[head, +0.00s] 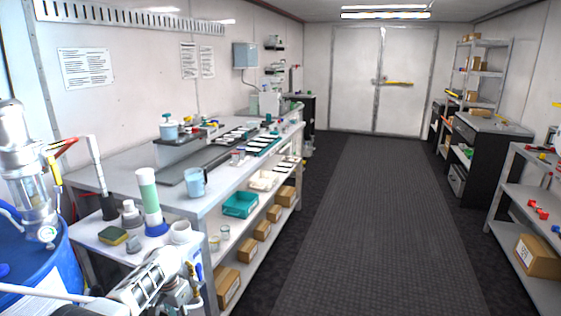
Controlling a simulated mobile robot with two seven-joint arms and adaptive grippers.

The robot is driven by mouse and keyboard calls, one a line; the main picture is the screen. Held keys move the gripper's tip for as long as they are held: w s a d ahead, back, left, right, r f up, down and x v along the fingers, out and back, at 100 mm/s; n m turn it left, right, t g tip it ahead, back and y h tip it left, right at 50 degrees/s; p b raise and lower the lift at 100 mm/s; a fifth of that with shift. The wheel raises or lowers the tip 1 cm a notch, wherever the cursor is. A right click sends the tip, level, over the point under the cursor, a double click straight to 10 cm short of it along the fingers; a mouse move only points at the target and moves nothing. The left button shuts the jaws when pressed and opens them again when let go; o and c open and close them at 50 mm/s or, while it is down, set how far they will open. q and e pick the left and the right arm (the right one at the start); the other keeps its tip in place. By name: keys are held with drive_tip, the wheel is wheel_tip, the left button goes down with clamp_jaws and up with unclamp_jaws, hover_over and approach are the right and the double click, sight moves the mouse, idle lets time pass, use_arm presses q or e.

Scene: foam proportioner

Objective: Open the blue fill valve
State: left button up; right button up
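No valve that I can clearly identify as the blue fill valve shows in the head view. A blue curved part (10,213) sits at the left edge beside a silver and clear cylinder assembly (28,190), but I cannot tell whether it is a handle or a hose. The assembly has a small round dial (47,233) and stands by a blue drum (62,262).
A side table (95,237) holds a green and white cylinder (150,198), a sponge (112,236) and small bottles. A long workbench (120,178) with a blue mug (195,183) runs behind it. Shelving (520,193) stands at right. The dark floor mat (375,220) between them is clear.

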use_arm(q)
drive_tip(key=s+d+f+t, duration=0.2)
drive_tip(key=s+d+f, duration=0.1)
drive_tip(key=s+f, duration=0.45)
drive_tip(key=s+d+f+t, duration=0.3)
drive_tip(key=s+d+f, duration=0.1)
drive_tip(key=s+f, duration=0.35)
drive_tip(key=s+d+r+t+h, duration=0.1)
drive_tip(key=s+d+r+t, duration=0.1)
drive_tip(key=s+r, duration=0.4)
drive_tip(key=s+d+r+t+h, duration=0.2)
drive_tip(key=s+r, duration=0.5)
drive_tip(key=s, duration=0.6)
drive_tip(key=shift+s+d+r+t, duration=0.2)
drive_tip(key=shift+s+d+t, duration=0.2)
drive_tip(key=shift+d, duration=0.3)
